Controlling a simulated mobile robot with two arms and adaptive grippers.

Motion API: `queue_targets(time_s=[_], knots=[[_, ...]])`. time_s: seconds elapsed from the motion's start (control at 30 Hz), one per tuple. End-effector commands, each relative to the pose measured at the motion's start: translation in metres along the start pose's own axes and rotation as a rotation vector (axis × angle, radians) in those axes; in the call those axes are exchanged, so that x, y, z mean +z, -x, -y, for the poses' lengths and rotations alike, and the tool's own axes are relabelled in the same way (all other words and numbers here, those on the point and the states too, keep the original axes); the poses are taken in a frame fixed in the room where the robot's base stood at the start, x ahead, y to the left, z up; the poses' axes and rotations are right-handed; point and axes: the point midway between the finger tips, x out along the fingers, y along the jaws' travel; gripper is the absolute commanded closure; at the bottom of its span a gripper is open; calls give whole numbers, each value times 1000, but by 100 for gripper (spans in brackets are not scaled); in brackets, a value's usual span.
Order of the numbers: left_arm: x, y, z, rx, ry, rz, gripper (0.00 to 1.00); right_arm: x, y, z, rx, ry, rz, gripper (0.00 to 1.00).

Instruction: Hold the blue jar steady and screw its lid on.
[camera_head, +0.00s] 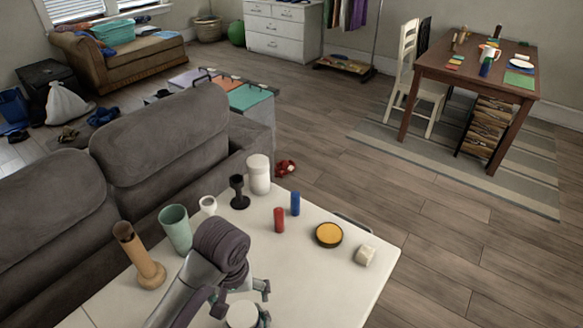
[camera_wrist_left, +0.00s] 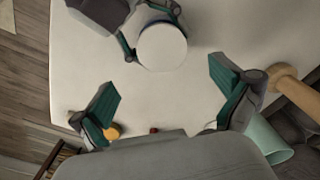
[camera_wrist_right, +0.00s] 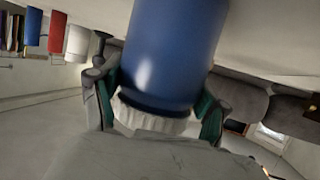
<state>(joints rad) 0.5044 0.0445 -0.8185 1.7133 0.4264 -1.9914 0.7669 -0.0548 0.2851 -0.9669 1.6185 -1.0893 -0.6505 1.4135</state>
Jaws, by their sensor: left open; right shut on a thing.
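The blue jar (camera_wrist_right: 175,45) fills the middle of the right wrist view, which shows the room upside down. My right gripper (camera_wrist_right: 158,95) is shut on it near its dark rim. A white ribbed lid (camera_wrist_right: 150,122) sits against that rim; I cannot tell how tightly. The round lid top also shows in the left wrist view (camera_wrist_left: 162,47) and at the bottom of the head view (camera_head: 242,315). My left gripper (camera_wrist_left: 168,88) is open and empty above the table, its fingers apart, with the lid off toward the upper part of its view. The jar's body is hidden in the head view.
The right-front table is clear.

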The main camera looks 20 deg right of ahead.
Motion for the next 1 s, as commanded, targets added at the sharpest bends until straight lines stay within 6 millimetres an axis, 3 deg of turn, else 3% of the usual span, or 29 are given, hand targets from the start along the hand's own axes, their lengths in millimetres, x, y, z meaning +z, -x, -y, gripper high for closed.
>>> queue_targets(time_s=[0.27,0.57,0.77,1.0], knots=[[3,13,6,-13,8,14,0,0,0,0,0,0,0,100],[-1,-3,-5,14,-1,-6,0,0,0,0,0,0,1,100],[7,-25,0,1,11,25,0,0,0,0,0,0,0,100],[5,-71,4,-10,8,18,0,0,0,0,0,0,0,100]])
